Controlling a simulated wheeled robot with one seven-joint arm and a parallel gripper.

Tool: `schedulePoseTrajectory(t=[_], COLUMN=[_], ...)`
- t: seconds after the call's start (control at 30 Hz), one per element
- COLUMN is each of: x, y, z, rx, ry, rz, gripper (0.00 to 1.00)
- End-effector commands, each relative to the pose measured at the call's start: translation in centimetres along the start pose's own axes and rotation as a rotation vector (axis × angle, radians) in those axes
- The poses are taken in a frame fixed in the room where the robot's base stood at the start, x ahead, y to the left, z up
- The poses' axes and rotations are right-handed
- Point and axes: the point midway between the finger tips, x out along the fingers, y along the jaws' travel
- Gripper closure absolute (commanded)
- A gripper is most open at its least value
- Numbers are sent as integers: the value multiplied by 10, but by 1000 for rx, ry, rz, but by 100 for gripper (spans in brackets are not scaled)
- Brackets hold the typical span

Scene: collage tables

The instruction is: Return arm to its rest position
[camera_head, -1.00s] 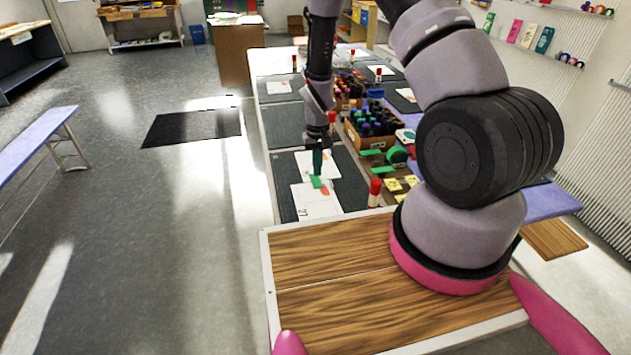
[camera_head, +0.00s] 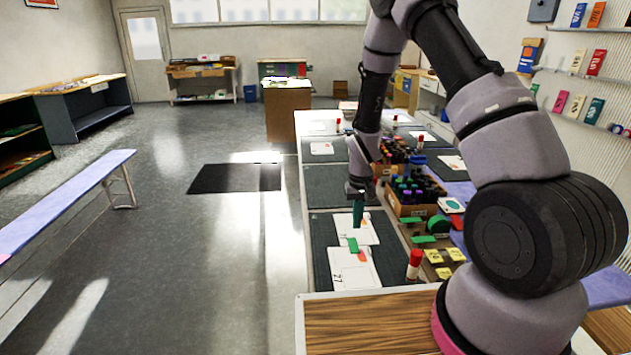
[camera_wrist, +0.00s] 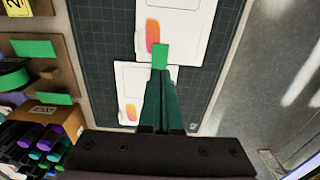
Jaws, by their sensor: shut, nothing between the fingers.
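My gripper (camera_head: 358,226) hangs over the mat nearest my base, pointing down. Its dark teal fingers are shut and also show in the wrist view (camera_wrist: 160,75). A bright green strip (camera_head: 352,245) lies on the white cards just beyond the fingertips; it also shows in the wrist view (camera_wrist: 161,55). A small gap shows between the fingertips and the strip in the head view. The cards (camera_head: 350,270) lie on a dark gridded mat (camera_head: 325,240) and carry orange-pink patches. My arm reaches out from the right side.
A crate of markers (camera_head: 410,207) stands right of the mat. More mats run along the table.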

Motion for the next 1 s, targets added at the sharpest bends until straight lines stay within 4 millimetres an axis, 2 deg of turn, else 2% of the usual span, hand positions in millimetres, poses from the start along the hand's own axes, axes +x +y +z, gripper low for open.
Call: schedulePoseTrajectory(t=[0.17,0.23,0.4,0.47,0.6,0.7,0.9,1.0], x=[-78,-117,-202,-230,-290,-328,-388,-411], y=[5,9,19,24,33,38,49,52], z=[-10,-10,4,13,39,62,118,148], rx=[49,74,132,152,194,221,271,293], ry=[72,106,183,209,275,321,415,461], rz=[-33,-50,-91,-106,-140,-164,-210,-233], gripper=[100,100,100,100,100,100,100,100])
